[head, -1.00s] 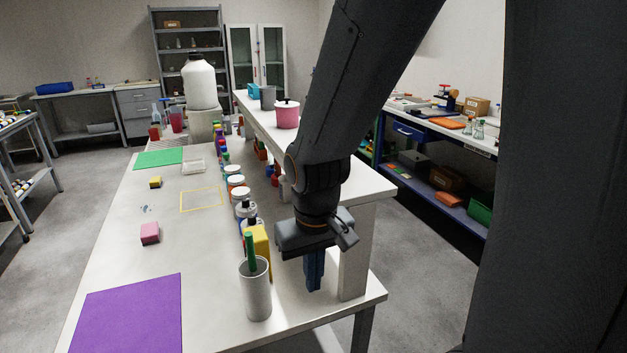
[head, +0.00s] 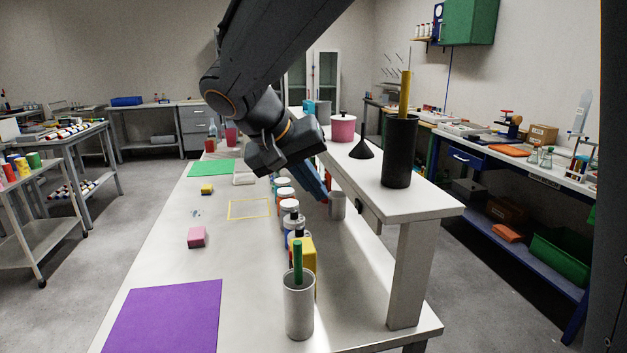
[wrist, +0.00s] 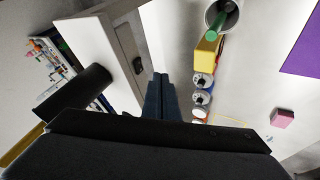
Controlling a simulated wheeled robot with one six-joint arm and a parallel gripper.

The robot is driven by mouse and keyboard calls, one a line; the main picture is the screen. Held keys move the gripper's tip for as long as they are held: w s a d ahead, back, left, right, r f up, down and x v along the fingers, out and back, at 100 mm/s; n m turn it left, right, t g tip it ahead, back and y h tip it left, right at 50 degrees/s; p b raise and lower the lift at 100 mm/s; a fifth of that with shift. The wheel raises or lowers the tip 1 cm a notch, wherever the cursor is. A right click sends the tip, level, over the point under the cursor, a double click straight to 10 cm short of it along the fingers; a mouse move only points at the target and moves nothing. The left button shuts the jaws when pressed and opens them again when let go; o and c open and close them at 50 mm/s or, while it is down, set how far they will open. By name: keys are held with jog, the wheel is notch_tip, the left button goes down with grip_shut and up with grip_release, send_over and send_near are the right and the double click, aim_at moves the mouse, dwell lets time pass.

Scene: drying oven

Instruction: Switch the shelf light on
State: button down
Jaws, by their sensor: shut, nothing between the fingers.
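The raised white shelf (head: 405,208) stands along the right side of the long table. A grey switch plate (head: 368,216) sits on its front edge; it also shows in the wrist view (wrist: 126,42), with a small black switch (wrist: 138,66) near its lower end. I cannot tell the switch's position, or whether the light is on. My gripper (head: 323,196) is shut and empty, with blue fingers, in front of the shelf edge. In the wrist view its fingertips (wrist: 160,78) appear just right of the plate, apart from the switch.
A black holder (head: 399,152), a black funnel (head: 362,149) and a pink pot (head: 343,129) stand on the shelf. Below my gripper are a row of jars (head: 291,222), a yellow bottle (head: 307,252) and a white cup (head: 299,310).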

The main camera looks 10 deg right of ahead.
aim_at(357, 206)
jog(key=w+d+f+p, duration=0.1)
jog(key=d+f+p, duration=0.1)
jog(key=d+f, duration=0.2)
jog(key=shift+d+f, duration=0.2)
jog(key=shift+d, duration=1.15)
jog(key=shift+w, duration=0.1)
